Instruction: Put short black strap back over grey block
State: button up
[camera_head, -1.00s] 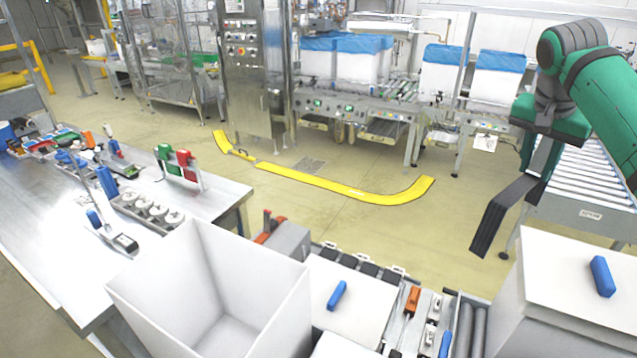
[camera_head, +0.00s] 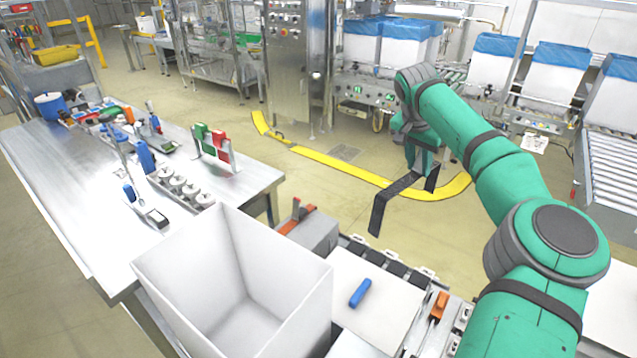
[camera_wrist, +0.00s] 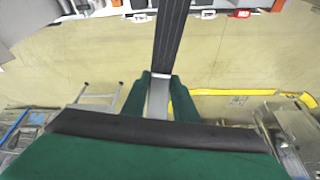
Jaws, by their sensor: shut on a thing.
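My gripper (camera_head: 421,172) is shut on the short black strap (camera_head: 390,203) and holds it in the air above the floor, beyond the conveyor. The strap hangs down to the left, bent, with a shorter end on the right. In the wrist view the strap (camera_wrist: 171,35) runs up from between the green fingers (camera_wrist: 160,82). A grey block (camera_head: 316,238) stands behind the open white box, left of and below the gripper. The gripper and strap are well apart from the block.
The open white box (camera_head: 172,285) stands in front of the block. A white lid with a blue handle (camera_head: 360,293) lies to its right, beside an orange-handled tool (camera_head: 440,304). The steel table (camera_head: 85,225) at left holds several tools and small parts.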

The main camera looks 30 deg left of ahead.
jog(key=s+a+f+n, duration=0.15)
jog(key=a+f, duration=0.25)
jog(key=a, duration=0.5)
jog(key=s+a+f, duration=0.3)
jog(key=a+f, duration=0.1)
jog(key=a, duration=0.5)
jog(key=s+a+f+n, duration=0.15)
jog(key=a+f, duration=0.35)
jog(key=a, duration=0.5)
jog(key=shift+m+y, duration=0.3)
jog(key=shift+y, duration=0.1)
jog(key=shift+s+d+f, duration=0.1)
jog(key=shift+s+f, duration=0.1)
jog(key=shift+f, duration=3.8)
jog(key=shift+s+f, duration=0.15)
jog(key=shift+f, duration=3.8)
jog(key=shift+s, duration=0.1)
jog(key=o, duration=1.7)
jog(key=shift+c, duration=0.2)
jog(key=shift+r, duration=0.1)
